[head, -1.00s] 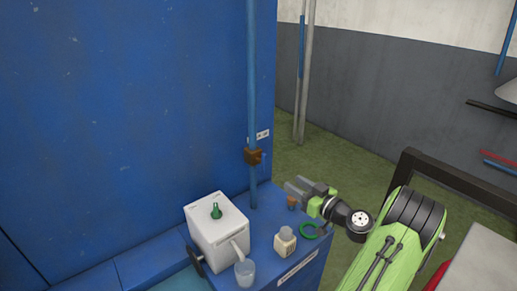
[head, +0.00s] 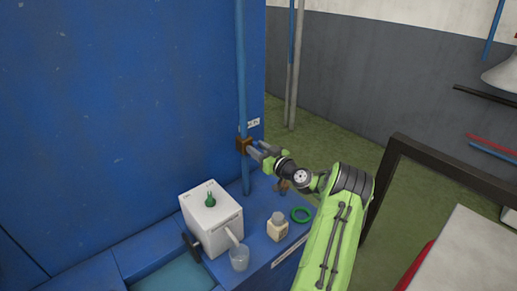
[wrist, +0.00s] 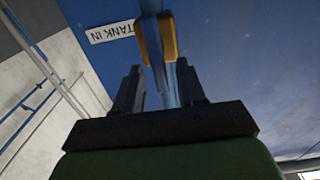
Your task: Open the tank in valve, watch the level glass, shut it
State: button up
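The tank in valve is a brown, brass-like block (head: 244,146) on the upright blue pipe (head: 241,70). In the wrist view the valve (wrist: 158,42) is orange-brown, just beyond the fingertips, beside a white "TANK IN" label (wrist: 112,32). My gripper (head: 257,152) reaches the valve from the right. In the wrist view its two dark fingers (wrist: 160,80) stand apart. A narrow blue-grey bar shows between them; whether it is the valve's lever or the pipe, and whether a finger touches it, I cannot tell. I cannot make out a level glass.
A white box with a green knob (head: 211,222) stands on the blue ledge, with a clear cup (head: 239,258) under its spout. A small cream bottle (head: 277,227) and a green ring (head: 301,215) lie to the right. A dark frame (head: 440,170) stands further right.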

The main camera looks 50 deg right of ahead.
jog(key=shift+c, duration=0.2)
grip_shut()
jog(key=shift+f+b, duration=0.1)
jog(key=shift+b, duration=0.2)
jog(key=n+b, duration=0.2)
jog(key=b, duration=0.5)
jog(key=a+n+b, duration=0.1)
jog(key=n+b, duration=0.2)
jog(key=b, duration=0.4)
jog(key=shift+f+b, duration=0.15)
jog(key=shift+b, duration=0.2)
jog(key=shift+o, duration=0.2)
grip_release()
